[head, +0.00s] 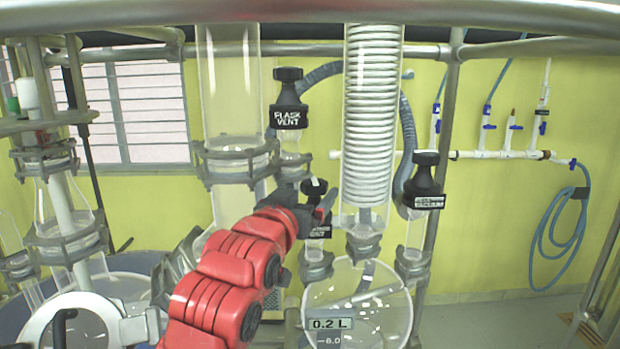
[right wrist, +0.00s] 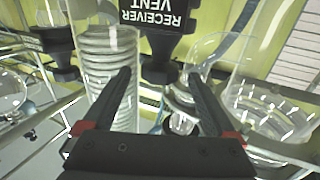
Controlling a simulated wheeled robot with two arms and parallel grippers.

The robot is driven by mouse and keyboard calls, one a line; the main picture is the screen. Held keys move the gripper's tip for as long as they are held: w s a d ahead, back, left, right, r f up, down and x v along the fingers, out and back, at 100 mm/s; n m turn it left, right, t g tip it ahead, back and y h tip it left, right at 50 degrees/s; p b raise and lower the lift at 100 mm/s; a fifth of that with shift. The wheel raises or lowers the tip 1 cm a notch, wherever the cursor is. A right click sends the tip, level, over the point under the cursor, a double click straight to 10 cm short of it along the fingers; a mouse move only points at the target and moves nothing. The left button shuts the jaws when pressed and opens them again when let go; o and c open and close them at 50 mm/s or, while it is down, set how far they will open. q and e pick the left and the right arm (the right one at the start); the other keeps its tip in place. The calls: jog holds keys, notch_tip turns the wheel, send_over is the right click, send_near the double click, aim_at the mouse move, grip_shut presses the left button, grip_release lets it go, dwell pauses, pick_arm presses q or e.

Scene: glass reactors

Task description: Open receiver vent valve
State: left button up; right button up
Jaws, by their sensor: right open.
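The receiver vent valve shows in the right wrist view as a black knob (right wrist: 160,70) under an upside-down "RECEIVER VENT" label (right wrist: 155,22). In the head view, its black knob (head: 313,188) stands left of the coiled condenser, partly behind my right gripper (head: 322,206). In the right wrist view, my right gripper (right wrist: 162,88) is open, with its two dark fingers spread to either side of the knob. The valve's lower body is partly hidden in the head view. My left gripper is not in view.
The coiled glass condenser (head: 372,120) stands close right of the gripper. A flask vent valve (head: 288,100) is above it, and another black-capped valve (head: 425,180) is further right. A round glass flask (head: 365,300) hangs below. A metal frame bar (head: 450,150) stands at right.

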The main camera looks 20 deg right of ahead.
jog(key=shift+w+d, duration=0.5)
jog(key=shift+w, duration=0.05)
jog(key=shift+a, duration=0.1)
